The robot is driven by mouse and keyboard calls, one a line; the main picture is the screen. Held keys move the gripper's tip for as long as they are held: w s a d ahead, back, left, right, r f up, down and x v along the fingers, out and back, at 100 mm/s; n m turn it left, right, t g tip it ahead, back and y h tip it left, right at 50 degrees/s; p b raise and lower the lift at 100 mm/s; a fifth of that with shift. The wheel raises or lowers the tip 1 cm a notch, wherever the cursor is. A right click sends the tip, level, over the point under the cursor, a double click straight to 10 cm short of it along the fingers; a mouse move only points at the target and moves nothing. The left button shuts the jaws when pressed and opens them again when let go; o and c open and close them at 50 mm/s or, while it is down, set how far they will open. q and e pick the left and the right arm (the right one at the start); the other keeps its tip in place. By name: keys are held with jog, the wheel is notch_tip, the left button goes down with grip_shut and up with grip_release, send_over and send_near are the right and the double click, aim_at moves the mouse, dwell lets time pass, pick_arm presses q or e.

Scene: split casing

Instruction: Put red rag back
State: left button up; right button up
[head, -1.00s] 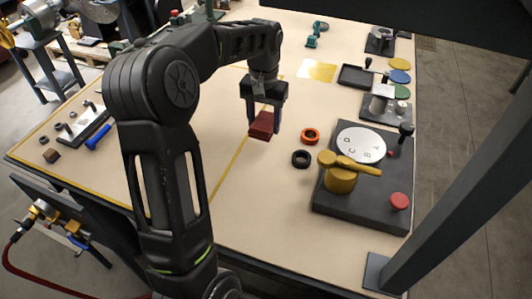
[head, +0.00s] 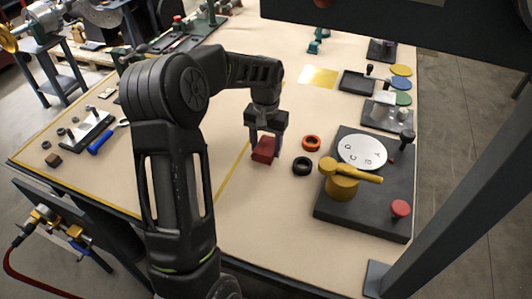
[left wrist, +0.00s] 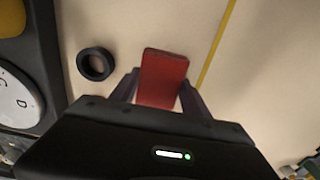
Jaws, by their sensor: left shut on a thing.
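The red rag (head: 264,150) looks like a small folded red block in the head view. My left gripper (head: 266,146) is shut on it, with a finger on each side. In the left wrist view the rag (left wrist: 163,78) sits between the two fingertips (left wrist: 160,92). It is over the bare table, right of the yellow line; I cannot tell whether it touches the table top. My right gripper is not in view.
An orange ring (head: 311,143) and a black ring (head: 302,166) lie just right of the rag. A dark base (head: 330,212) with a lettered white disc (head: 362,152), yellow handle (head: 350,172) and red button (head: 400,208) stands further right. Table (head: 245,215) in front is clear.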

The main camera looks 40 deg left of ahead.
aim_at(266, 154)
pick_arm(q)
jog(key=shift+f, duration=1.6)
jog(key=shift+f, duration=0.15)
jog(key=o, duration=1.3)
notch_tip(266, 154, up, 12)
jog(key=shift+r, duration=0.2)
